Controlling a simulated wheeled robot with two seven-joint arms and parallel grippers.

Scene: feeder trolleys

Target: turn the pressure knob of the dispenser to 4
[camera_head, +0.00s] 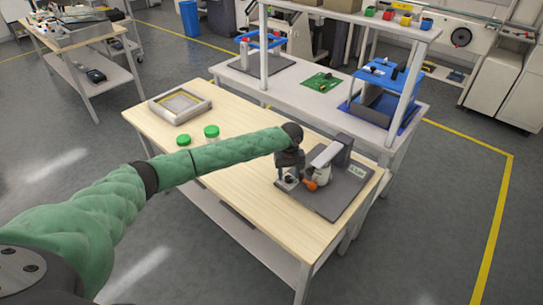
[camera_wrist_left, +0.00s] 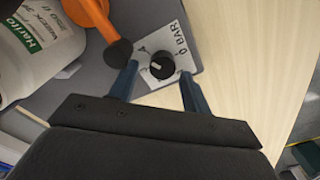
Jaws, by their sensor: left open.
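The dispenser (camera_head: 325,165) stands on a dark grey base plate at the right end of the wooden table. It has a white bottle (camera_wrist_left: 38,45) and an orange lever (camera_wrist_left: 92,18). The black pressure knob (camera_wrist_left: 161,66) sits on a white scale plate (camera_wrist_left: 178,37) marked BAR. A short white mark on the knob points roughly left; most scale numbers are too small to read surely. My left gripper (camera_wrist_left: 160,72) is open, with one blue finger on each side of the knob; contact cannot be told. In the head view my left gripper (camera_head: 289,174) is over the plate's front left part.
Two green-lidded jars (camera_head: 211,132) and a grey tray (camera_head: 180,104) are on the left part of the wooden table (camera_head: 235,200). A white shelf bench (camera_head: 300,85) with blue fixtures stands behind. The table's front middle is bare.

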